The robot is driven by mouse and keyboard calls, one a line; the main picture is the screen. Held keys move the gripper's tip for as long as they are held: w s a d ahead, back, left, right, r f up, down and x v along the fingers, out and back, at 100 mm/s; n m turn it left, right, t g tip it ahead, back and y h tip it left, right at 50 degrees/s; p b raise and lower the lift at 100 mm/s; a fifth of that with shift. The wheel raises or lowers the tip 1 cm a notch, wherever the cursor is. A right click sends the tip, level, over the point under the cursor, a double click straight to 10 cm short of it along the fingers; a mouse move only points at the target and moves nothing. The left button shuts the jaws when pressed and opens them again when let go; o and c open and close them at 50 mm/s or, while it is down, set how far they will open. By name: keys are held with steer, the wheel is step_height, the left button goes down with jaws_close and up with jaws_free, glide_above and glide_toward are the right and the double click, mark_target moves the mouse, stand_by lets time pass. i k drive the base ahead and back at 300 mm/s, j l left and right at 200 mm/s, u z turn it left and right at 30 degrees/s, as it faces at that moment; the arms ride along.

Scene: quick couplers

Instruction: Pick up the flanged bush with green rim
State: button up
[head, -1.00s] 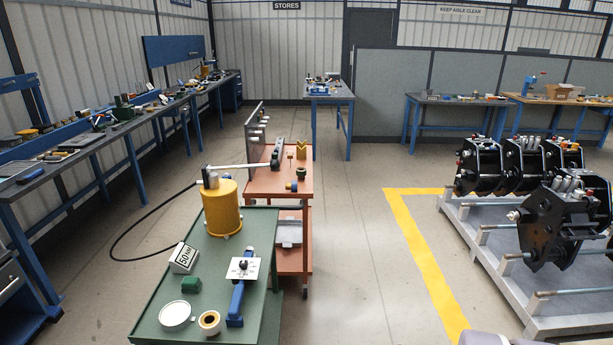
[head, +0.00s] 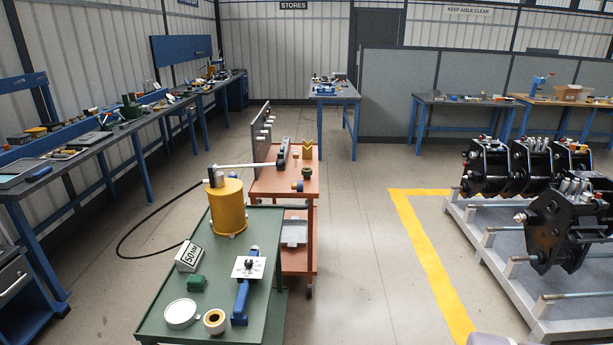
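I cannot clearly make out a flanged bush with a green rim; the small parts are too small to tell. Two candidates lie on the top of the orange cart (head: 280,182): a small yellowish round part (head: 307,172) near its right edge, and a small dark blue and yellowish part (head: 298,186) just in front of it. On the green cart (head: 222,290) a cream ring (head: 215,321) stands near the front, but no green rim shows on it. My gripper is not in view.
The green cart also bears a yellow cylinder (head: 228,208), a 50 kN block (head: 189,257), a green block (head: 197,283), a white round dish (head: 181,313) and a blue tool (head: 241,302). A rack of black couplers (head: 556,222) stands right. The aisle floor between is clear.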

mark_target(306, 171)
steer(key=i+l+z, duration=0.1)
steer(key=i+l, duration=0.2)
steer(key=i, duration=0.3)
steer(key=i+l+z, duration=0.15)
steer(key=i, duration=0.45)
steer(key=i+l+z, duration=0.1)
steer(key=i+l, duration=0.2)
steer(key=i, duration=0.3)
steer(key=i+l+z, duration=0.1)
steer(key=i, duration=0.5)
steer(key=i+l+u, duration=0.15)
steer(key=i, duration=0.35)
steer(key=i+l+u, duration=0.1)
steer(key=i, duration=0.45)
steer(key=i+l+u, duration=0.15)
steer(key=i, duration=0.35)
steer(key=i+l+u, duration=0.1)
steer(key=i+l, duration=0.25)
steer(key=i, duration=0.15)
steer(key=i+u, duration=0.2)
steer(key=u, duration=0.25)
steer(key=i+u, duration=0.2)
steer(key=u, duration=0.25)
steer(key=i+u, duration=0.15)
steer(key=u, duration=0.25)
steer(key=i+l+u, duration=0.1)
steer(key=u, duration=0.35)
steer(key=i+l+u, duration=0.2)
steer(key=u, duration=0.25)
